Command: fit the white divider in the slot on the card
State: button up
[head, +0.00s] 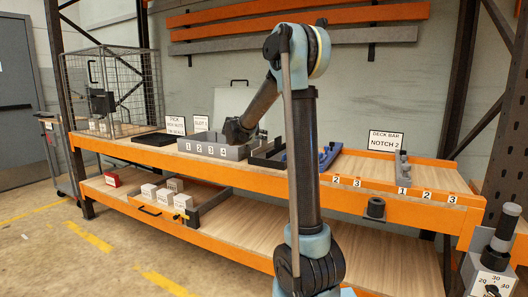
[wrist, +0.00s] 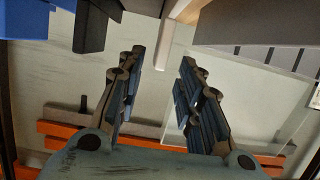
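The grey tray (head: 216,151) stands on the bench, with the numbers 1 to 4 along its front. A card behind it (head: 201,123) appears to read "SLOT 3". A grey body with dark slits (wrist: 265,22) is beyond the right finger in the wrist view. A pale piece (wrist: 182,9) is at the top; I cannot tell whether it is the white divider.
A black open tray (head: 160,139) lies to the left and a wire cage (head: 112,85) stands at the bench's left end. Blue parts (head: 328,156) lie right of the grey tray. A drawer with pale blocks (head: 165,197) is below. A "DECK BAR NOTCH 2" card (head: 386,141) stands at right.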

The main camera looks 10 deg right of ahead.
aim_at(264, 146)
jog(key=x, duration=0.4)
jog(key=shift+d+f, duration=0.2)
jog(key=shift+f, duration=0.1)
jog(key=shift+c, duration=0.3)
grip_shut()
jog(key=shift+r, duration=0.1)
